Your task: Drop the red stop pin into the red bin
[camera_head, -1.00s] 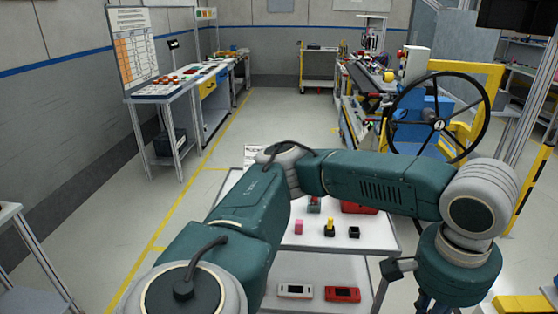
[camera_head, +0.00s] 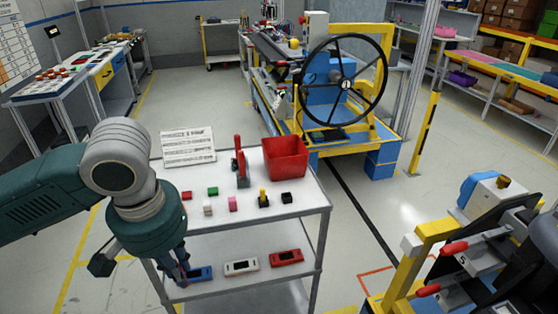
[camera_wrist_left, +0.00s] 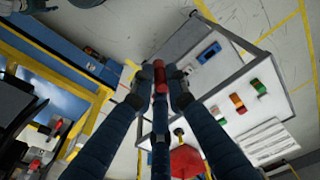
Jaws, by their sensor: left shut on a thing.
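My left gripper (camera_head: 175,272) hangs at the near left corner of a white two-shelf cart (camera_head: 300,208), pointing down. In the left wrist view, it (camera_wrist_left: 158,85) is shut on a red pin (camera_wrist_left: 160,76), whose red end shows between the fingertips. The pin is not clear in the head view. The red bin (camera_head: 286,158) stands open at the back right of the cart's top, apart from my gripper and to its right. A red shape (camera_wrist_left: 187,160) in the left wrist view may be the bin. My right gripper is out of view.
Small coloured blocks stand in front of the bin, with a red upright handle (camera_head: 240,162) left of it. A printed sheet (camera_head: 188,147) is at the back left. The lower shelf holds several modules (camera_head: 241,267). A yellow frame with red handles (camera_head: 453,248) stands at the right.

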